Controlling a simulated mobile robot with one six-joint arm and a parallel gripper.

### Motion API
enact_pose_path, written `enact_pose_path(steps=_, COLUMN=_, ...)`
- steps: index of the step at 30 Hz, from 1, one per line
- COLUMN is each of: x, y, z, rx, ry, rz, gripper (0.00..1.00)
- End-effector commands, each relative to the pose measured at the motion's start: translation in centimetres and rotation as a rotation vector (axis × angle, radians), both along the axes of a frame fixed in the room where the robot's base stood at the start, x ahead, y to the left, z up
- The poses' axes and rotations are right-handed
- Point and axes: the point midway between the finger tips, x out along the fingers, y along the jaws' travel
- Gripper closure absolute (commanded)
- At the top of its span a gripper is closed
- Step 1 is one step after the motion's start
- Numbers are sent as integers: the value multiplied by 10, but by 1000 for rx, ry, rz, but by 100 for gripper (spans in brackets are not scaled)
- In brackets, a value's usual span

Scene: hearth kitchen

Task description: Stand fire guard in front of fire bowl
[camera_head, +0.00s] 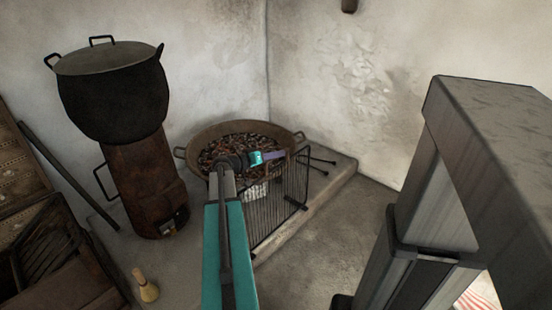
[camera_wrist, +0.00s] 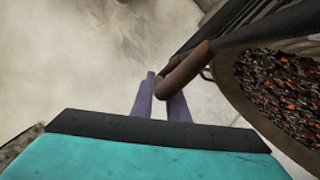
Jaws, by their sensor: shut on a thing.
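The fire guard (camera_head: 276,208) is a black wire-barred panel. It stands upright in front of the fire bowl (camera_head: 215,130), at the edge of the raised hearth; whether its feet touch the ground is unclear. The bowl is round, brown and full of glowing coals. My gripper (camera_head: 280,154) is at the guard's top, over the bowl's right side. In the wrist view, its purple fingers (camera_wrist: 160,92) are closed around the guard's brown handle (camera_wrist: 186,68). The guard's dark bars (camera_wrist: 218,28) and the bowl (camera_wrist: 243,100) show at the right. My arm hides the guard's left end.
A large black pot (camera_head: 115,100) sits on a rusty stove (camera_head: 145,185) at the left. Fire tools (camera_head: 322,160) lie on the hearth ledge (camera_head: 335,180) to the right. A small yellowish brush (camera_head: 147,288) stands at the lower left. Floor right of the guard (camera_head: 320,240) is clear.

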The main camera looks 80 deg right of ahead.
Motion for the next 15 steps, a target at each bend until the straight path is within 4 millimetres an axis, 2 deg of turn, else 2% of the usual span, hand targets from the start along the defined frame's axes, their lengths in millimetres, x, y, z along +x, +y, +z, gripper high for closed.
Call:
enact_pose_path(steps=7, x=0, y=0, z=1, rx=-2, ry=1, rz=0, gripper=100)
enact_pose_path(steps=8, x=0, y=0, z=-1, rx=1, ry=-1, rz=0, gripper=83)
enact_pose_path(steps=10, x=0, y=0, z=-1, rx=1, ry=-1, rz=0, gripper=71)
enact_pose_path(steps=11, x=0, y=0, z=-1, rx=1, ry=-1, rz=0, gripper=67)
enact_pose_path(steps=15, x=0, y=0, z=-1, rx=1, ry=-1, rz=0, gripper=67)
